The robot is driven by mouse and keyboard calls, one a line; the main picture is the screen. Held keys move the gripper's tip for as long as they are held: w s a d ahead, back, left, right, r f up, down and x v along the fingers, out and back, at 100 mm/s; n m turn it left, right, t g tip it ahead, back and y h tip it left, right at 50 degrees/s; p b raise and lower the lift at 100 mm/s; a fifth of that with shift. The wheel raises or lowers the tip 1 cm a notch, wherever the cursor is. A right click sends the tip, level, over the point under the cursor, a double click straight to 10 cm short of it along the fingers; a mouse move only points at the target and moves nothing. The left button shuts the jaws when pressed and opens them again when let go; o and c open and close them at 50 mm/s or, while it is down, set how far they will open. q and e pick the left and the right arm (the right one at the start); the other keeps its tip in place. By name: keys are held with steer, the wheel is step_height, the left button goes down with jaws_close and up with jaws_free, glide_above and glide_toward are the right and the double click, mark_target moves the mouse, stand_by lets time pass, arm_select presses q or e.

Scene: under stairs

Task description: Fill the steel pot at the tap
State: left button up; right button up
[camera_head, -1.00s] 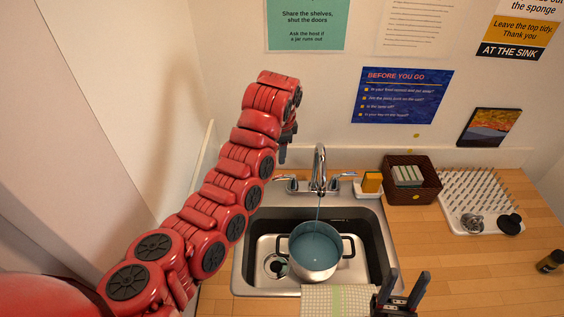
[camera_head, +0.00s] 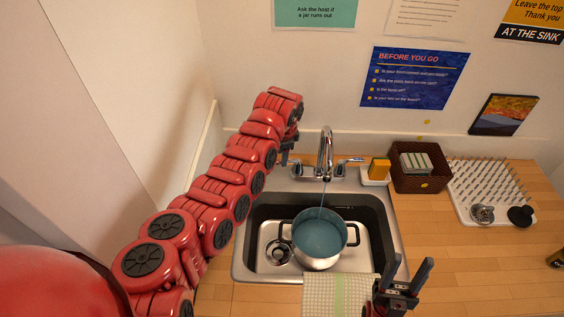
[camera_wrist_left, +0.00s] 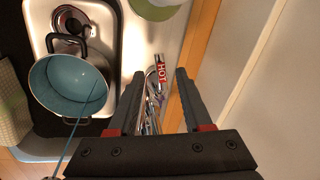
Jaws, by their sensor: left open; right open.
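The steel pot (camera_head: 318,263), with two dark handles and a blue-teal inside, stands upright in the sink (camera_head: 240,262). A thin stream runs from the tap (camera_head: 326,150) into it; I cannot tell the water level. The left wrist view also shows the pot (camera_wrist_left: 45,98) and the stream. My left gripper (camera_head: 288,156) is at the tap's left handle, partly hidden by its arm. In the left wrist view the open fingers (camera_wrist_left: 155,78) are around or just above the handle marked HOT (camera_wrist_left: 161,72); contact is unclear. My right gripper (camera_head: 408,273) is open and empty at the sink's front right.
A striped cloth (camera_head: 335,292) hangs over the sink's front edge. A sponge (camera_head: 379,168) on a dish, a brown basket (camera_head: 432,182) and a spiked drying rack (camera_head: 462,205) stand right of the tap. The counter at front right is mostly clear.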

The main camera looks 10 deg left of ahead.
arm_select(q)
steer(key=shift+w+a+f+b, duration=0.15)
steer(key=shift+f+b, duration=0.3)
steer(key=shift+f, duration=0.35)
steer(key=shift+w+d+f+b, duration=0.15)
steer(key=shift+f+b, duration=0.25)
steer(key=shift+f, duration=0.35)
steer(key=shift+a, duration=0.1)
jaws_close()
